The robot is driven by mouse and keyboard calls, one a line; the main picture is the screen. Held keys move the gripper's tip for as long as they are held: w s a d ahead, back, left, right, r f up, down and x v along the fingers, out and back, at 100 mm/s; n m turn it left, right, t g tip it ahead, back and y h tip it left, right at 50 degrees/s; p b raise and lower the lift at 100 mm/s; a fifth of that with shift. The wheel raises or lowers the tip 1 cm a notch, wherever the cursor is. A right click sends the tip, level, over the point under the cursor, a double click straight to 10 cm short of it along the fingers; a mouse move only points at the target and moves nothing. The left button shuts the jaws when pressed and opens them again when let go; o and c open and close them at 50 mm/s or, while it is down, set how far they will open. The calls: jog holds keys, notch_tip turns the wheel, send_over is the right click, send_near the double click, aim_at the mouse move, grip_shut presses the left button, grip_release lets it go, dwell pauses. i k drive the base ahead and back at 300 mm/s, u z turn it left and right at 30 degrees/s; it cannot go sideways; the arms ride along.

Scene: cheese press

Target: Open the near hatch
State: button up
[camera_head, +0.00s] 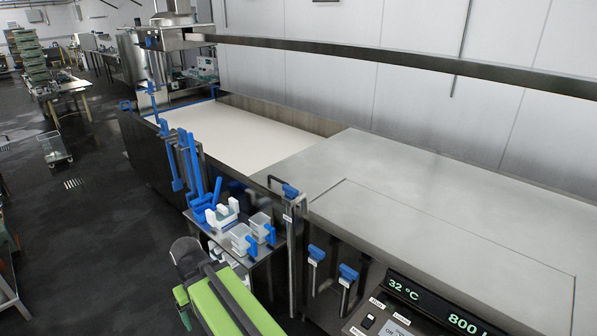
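The near hatch (455,250) is a large flat metal panel set in the steel top of the vat (470,190). A thin dark outline marks its edges, and it lies level with the surface around it, so it looks closed. I see no clear handle on the panel itself. My green arm reaches up from the bottom of the picture, with my gripper (186,256) at its far end, dark and greyish. The gripper is left of the hatch and well apart from it, beside a small tool table. Whether its fingers are open or shut is unclear.
The vat's far section is open and holds white liquid (240,135). The small table (262,250) carries blue-handled tools and clear containers. Blue-handled valves (348,273) and a control panel (440,305) line the vat's front. A long rail (400,62) runs above.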

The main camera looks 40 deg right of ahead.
aim_at(303, 174)
jog(key=z, duration=1.1)
jog(key=k, duration=0.4)
jog(key=u, duration=1)
jog(key=i, duration=1.6)
jog(key=u, duration=0.2)
jog(key=i, duration=1.2)
jog(key=z, duration=0.45)
